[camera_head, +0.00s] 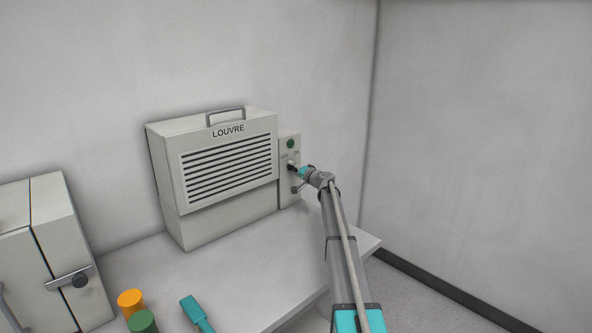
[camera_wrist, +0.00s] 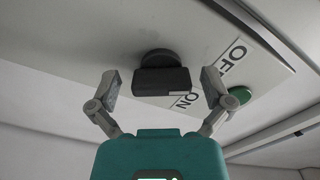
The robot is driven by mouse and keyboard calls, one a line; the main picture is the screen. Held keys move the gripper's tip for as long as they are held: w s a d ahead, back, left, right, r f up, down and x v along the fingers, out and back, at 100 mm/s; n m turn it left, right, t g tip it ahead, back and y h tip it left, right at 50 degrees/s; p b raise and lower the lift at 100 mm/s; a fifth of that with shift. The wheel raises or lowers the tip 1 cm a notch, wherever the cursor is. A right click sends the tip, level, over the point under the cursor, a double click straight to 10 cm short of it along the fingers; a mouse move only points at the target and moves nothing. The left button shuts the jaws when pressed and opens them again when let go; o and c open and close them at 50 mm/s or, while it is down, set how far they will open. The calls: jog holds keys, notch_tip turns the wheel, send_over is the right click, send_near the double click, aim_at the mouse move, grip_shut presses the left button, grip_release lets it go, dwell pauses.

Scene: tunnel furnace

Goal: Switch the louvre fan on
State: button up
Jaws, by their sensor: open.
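The louvre fan (camera_head: 229,132) is a pale box with dark slats and a top handle, standing on the table against the wall. Its narrow control panel (camera_head: 289,190) is on its right side. In the wrist view a black knob (camera_wrist: 160,80) sits on the panel near the printed words ON and OFF. A green lamp (camera_wrist: 240,94) is beside the OFF word; it also shows in the head view (camera_head: 291,143). My gripper (camera_wrist: 162,84) is open, one finger on each side of the knob, with visible gaps. The knob's exact setting is hard to tell.
A pale cabinet (camera_head: 38,235) with a latch stands at the left. An orange cylinder (camera_head: 130,301), a green cylinder (camera_head: 142,321) and a teal-handled object (camera_head: 193,308) are at the table's front. The tabletop (camera_head: 225,265) before the fan is mostly clear. Walls stand behind and right.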

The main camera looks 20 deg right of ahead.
jog(key=shift+w, duration=0.1)
jog(key=c, duration=1)
jog(key=shift+d, duration=0.25)
jog(key=shift+c, duration=0.3)
jog(key=shift+a, duration=0.25)
jog(key=shift+m, duration=0.3)
jog(key=m, duration=0.4)
jog(key=shift+a+r+m, duration=0.1)
jog(key=shift+m, duration=0.3)
jog(key=m, duration=0.6)
jog(key=shift+r+m, duration=0.15)
jog(key=shift+m, duration=0.15)
